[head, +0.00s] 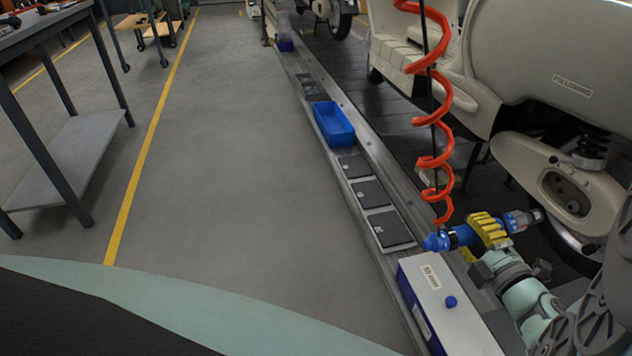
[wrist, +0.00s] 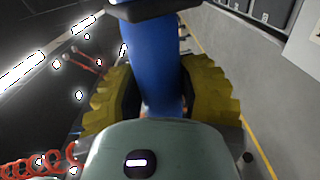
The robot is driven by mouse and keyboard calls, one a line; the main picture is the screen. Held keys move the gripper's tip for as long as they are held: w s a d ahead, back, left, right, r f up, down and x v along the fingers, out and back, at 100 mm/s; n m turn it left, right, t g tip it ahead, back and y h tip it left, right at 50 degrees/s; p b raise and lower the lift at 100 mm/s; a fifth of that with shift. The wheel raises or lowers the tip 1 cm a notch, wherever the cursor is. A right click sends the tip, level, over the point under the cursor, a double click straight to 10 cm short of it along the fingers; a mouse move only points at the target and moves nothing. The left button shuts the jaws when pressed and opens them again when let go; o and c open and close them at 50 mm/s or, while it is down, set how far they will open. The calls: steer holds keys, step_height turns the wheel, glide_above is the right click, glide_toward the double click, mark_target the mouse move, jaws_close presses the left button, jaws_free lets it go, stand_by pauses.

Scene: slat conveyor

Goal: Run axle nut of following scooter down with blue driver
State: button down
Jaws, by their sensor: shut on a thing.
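The blue driver (head: 462,237) is in my gripper (head: 488,230), whose yellow fingers are closed around its body. It lies roughly level, with its clear-tipped nose (head: 522,219) toward the scooter at the right. In the wrist view the blue driver (wrist: 162,65) runs between the yellow fingers. The following scooter (head: 545,75), cream, carries a label reading "FOLLOWING". Its hub cover with a dark round recess (head: 572,194) is to the right of the nose, apparently apart from it. I cannot make out the axle nut.
A red coiled hose (head: 436,155) hangs down to the driver's rear. A white-topped box with a blue button (head: 450,301) stands on the rail just left of my gripper. A blue bin (head: 334,124) and dark plates (head: 371,194) lie along the rail.

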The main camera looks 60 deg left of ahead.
mark_target(524, 228)
steer(key=w, duration=0.1)
steer(key=w+d, duration=0.1)
steer(key=w, duration=0.1)
steer(key=w+d+b, duration=0.1)
steer(key=w, duration=0.1)
steer(key=shift+w, duration=0.2)
steer(key=shift+w+d+f+b, duration=0.1)
steer(key=shift+w+d+b, duration=0.15)
steer(key=shift+w, duration=0.35)
steer(key=shift+w+d, duration=0.1)
steer(key=shift+w, duration=0.45)
steer(key=shift+b, duration=0.45)
steer(key=shift+r, duration=0.2)
stand_by(0.8)
steer(key=shift+w+d+b, duration=0.3)
steer(key=shift+w+b, duration=0.25)
steer(key=shift+w, duration=0.15)
stand_by(0.8)
steer(key=shift+w+d+f+b, duration=0.1)
steer(key=shift+w+d+b, duration=0.05)
steer(key=shift+w+b, duration=0.2)
stand_by(0.5)
steer(key=shift+b, duration=0.45)
stand_by(1.9)
